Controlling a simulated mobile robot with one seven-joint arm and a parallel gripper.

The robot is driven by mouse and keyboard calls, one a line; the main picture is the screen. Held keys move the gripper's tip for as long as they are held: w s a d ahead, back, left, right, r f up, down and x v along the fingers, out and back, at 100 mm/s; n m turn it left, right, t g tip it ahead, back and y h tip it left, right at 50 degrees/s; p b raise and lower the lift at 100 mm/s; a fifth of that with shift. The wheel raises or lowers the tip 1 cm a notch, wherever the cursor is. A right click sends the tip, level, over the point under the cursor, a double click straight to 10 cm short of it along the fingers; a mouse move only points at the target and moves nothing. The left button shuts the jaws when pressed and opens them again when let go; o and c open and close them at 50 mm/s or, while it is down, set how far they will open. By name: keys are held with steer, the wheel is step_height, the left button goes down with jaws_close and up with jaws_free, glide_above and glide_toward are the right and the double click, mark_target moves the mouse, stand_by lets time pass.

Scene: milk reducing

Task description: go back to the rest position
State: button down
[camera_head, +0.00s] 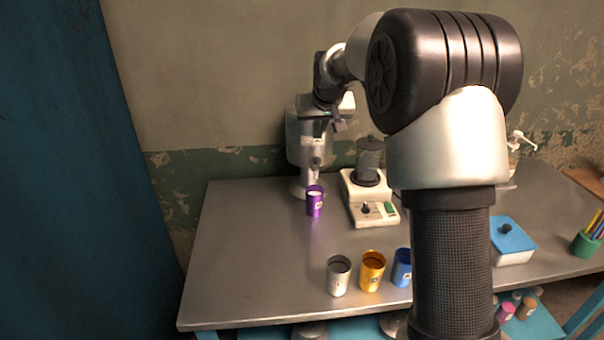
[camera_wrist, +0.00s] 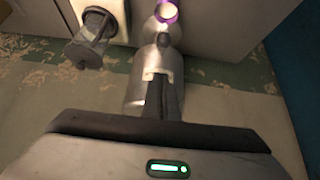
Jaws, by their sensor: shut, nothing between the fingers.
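My gripper (camera_head: 339,124) is shut and empty. In the head view it is high at the back of the table, in front of the upper part of a silver dispenser (camera_head: 301,150). In the wrist view the fingers (camera_wrist: 155,84) are together, with the dispenser (camera_wrist: 135,92) behind them. A purple cup (camera_head: 314,204) with pale contents stands upright below the dispenser's spout, apart from my gripper. The cup also shows at the top of the wrist view (camera_wrist: 166,12).
A white machine (camera_head: 368,206) with a dark clear-walled vessel stands right of the dispenser. Silver (camera_head: 338,278), gold (camera_head: 372,272) and blue (camera_head: 401,268) cups stand near the front edge. A blue-lidded box (camera_head: 512,240) and green pen holder (camera_head: 585,244) are at right. The table's left is clear.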

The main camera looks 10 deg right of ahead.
steer(key=s+r+p, duration=0.3)
steer(key=s+r, duration=0.5)
steer(key=s, duration=0.3)
steer(key=s+r+g+p, duration=0.1)
steer(key=s+p, duration=0.3)
steer(key=s, duration=2.9)
steer(key=shift+s+g, duration=0.15)
steer(key=shift+g, duration=0.25)
